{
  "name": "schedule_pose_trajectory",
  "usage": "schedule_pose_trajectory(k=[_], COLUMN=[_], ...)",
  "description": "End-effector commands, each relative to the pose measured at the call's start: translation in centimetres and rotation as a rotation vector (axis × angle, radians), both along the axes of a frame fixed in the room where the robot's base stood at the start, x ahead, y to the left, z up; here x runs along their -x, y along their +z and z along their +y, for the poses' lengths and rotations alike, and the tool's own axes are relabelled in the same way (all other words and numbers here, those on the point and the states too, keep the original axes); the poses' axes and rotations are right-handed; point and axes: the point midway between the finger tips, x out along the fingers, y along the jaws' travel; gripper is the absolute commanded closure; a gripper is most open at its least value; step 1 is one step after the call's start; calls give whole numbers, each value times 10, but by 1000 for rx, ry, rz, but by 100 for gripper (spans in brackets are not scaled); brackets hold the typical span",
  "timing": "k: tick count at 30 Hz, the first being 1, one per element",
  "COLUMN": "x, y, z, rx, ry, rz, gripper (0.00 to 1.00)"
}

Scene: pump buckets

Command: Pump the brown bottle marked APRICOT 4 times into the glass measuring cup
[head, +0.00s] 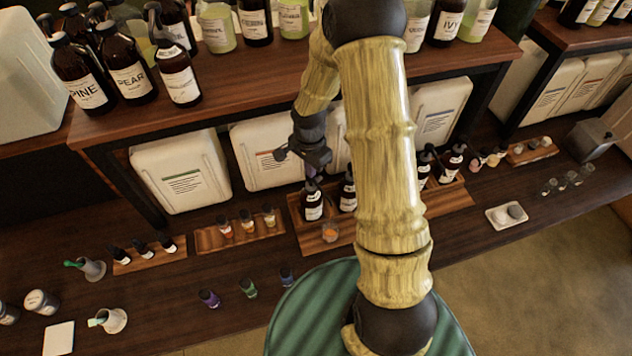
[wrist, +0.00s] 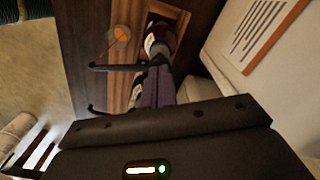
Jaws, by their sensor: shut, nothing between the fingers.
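A brown pump bottle with a white label (head: 313,206) stands upright on a wooden tray (head: 300,239) below my gripper. Its label is too small to read, so I cannot confirm APRICOT. The glass measuring cup (head: 329,232) stands in front of it with something orange inside; it also shows in the wrist view (wrist: 120,38). My gripper (head: 311,172) is shut and empty, pointing down close above the bottle's top. In the wrist view the bottle (wrist: 160,38) lies just beyond the fingers (wrist: 158,80). Whether they touch the pump head is unclear.
A second brown bottle (head: 348,194) stands close to the right. More brown bottles (head: 451,163) stand beyond my arm, which hides part of the tray. White canisters (head: 268,155) stand behind, under a raised shelf (head: 240,98). Small bottles (head: 248,288) stand in front.

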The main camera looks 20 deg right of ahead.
Motion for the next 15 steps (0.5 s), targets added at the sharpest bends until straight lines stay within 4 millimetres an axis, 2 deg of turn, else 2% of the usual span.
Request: schedule_pose_trajectory(k=[9, 15], x=[0, 1], y=[-17, -12], z=[0, 0], rx=[0, 0], ry=[2, 2], rz=[2, 2], gripper=[100, 100])
